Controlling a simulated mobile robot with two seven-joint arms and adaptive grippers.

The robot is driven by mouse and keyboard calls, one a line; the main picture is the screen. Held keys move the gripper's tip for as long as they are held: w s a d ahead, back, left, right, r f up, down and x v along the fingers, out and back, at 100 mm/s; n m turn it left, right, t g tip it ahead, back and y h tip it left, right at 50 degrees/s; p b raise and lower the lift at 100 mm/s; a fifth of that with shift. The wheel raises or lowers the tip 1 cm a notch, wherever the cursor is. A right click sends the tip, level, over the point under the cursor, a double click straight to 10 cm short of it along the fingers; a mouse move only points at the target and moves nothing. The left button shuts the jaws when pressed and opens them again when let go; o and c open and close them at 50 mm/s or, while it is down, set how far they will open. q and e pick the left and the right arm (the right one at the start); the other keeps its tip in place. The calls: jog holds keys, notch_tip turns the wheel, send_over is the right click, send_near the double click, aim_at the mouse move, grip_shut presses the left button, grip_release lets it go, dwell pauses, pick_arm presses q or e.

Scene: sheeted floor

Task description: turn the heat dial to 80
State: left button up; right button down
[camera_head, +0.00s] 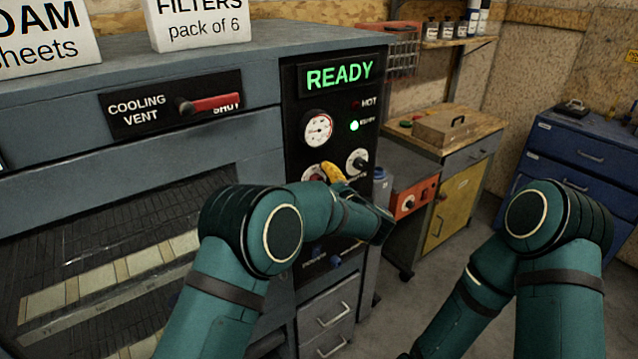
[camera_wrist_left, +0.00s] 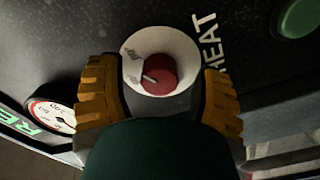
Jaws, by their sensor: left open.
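The heat dial (camera_wrist_left: 158,72) has a red knob on a white round face, with the word HEAT beside it in the left wrist view. The knob's white mark points to the left in that view; the small numbers are too blurred to read. In the head view the dial face (camera_head: 313,171) is partly hidden by my left gripper (camera_head: 333,173). In the left wrist view the yellow-orange fingers of my left gripper (camera_wrist_left: 160,98) are apart, one on each side of the dial. I cannot tell whether they touch it. My right gripper is out of view.
The black panel has a green READY display (camera_head: 339,75), a gauge (camera_head: 318,129) and another dial (camera_head: 357,161) close to the right. A cooling vent lever (camera_head: 210,104) is at upper left. A wooden-topped cabinet (camera_head: 455,135) and blue drawers (camera_head: 580,155) stand to the right.

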pick_arm(q)
jog(key=v, duration=1.2)
